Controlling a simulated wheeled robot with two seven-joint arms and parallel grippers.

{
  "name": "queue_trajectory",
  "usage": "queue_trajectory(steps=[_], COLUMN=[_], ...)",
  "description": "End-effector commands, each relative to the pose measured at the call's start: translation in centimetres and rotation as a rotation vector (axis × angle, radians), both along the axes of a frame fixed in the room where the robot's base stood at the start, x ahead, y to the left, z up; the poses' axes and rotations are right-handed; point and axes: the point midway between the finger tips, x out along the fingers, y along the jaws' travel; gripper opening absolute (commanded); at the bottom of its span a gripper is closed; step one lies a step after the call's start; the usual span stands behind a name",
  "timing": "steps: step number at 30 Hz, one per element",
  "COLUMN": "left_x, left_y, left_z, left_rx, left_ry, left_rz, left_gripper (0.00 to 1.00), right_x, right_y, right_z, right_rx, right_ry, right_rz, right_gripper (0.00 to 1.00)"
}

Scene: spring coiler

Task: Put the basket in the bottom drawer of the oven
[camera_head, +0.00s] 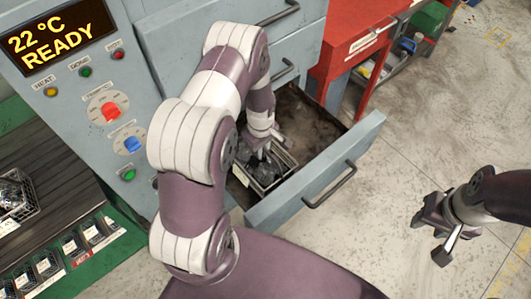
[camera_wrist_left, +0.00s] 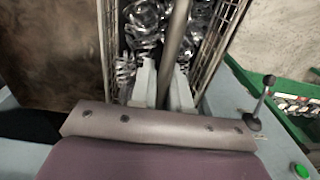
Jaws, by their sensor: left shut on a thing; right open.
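The basket (camera_head: 268,176) is a wire basket filled with metal springs; it sits inside the open bottom drawer (camera_head: 318,165) of the oven (camera_head: 200,50), toward the drawer's left side. In the left wrist view the basket (camera_wrist_left: 222,50) fills the upper middle, with springs on both sides of a bar. My left gripper (camera_head: 262,150) reaches down into the drawer and is shut on the basket; its fingers (camera_wrist_left: 162,85) are at the bar across the springs. Whether the basket touches the drawer floor is hard to tell. My right gripper (camera_head: 438,228) is open and empty, over the floor at right.
Other oven drawers (camera_head: 285,45) above are closed. A red cabinet (camera_head: 355,50) stands right behind the open drawer. At left, another basket of springs (camera_head: 18,200) rests on a dark conveyor-like surface (camera_head: 45,165). The oven panel display (camera_head: 55,40) reads 22 °C READY.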

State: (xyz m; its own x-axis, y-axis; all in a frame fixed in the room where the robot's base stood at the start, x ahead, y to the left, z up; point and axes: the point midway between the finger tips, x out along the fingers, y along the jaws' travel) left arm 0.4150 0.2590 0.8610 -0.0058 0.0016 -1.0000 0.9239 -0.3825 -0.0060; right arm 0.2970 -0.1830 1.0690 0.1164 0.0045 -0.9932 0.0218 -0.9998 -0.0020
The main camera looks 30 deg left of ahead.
Motion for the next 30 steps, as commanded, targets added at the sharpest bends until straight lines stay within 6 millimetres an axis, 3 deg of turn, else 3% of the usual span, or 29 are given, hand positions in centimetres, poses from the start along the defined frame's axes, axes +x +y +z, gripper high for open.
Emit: queue_trajectory(steps=[9, 20, 21, 23, 30], left_x=[0.1, 0.1, 0.0, 0.0, 0.0], left_y=[0.0, 0.0, 0.0, 0.0, 0.0], left_z=[-4.6, -5.2, -5.2, -5.1, -5.1], left_rx=[0.0, 0.001, 0.001, 0.001, 0.001], left_ry=[-0.002, -0.003, -0.001, -0.001, -0.001], left_rz=[0.0, 0.0, 0.0, 0.0, 0.0], left_gripper=[0.0, 0.0, 0.19, 0.39, 0.41], right_x=[0.0, 0.0, 0.0, 0.0, 0.0], right_y=[0.0, 0.0, 0.0, 0.0, 0.0], right_z=[0.6, 0.2, 0.2, 0.3, 0.3], right_rx=[0.0, 0.0, 0.0, 0.0, 0.0], right_ry=[0.0, 0.0, 0.0, 0.0, 0.0], right_rz=[0.0, 0.0, 0.0, 0.0, 0.0], right_gripper=[0.43, 0.43, 0.43, 0.43, 0.43])
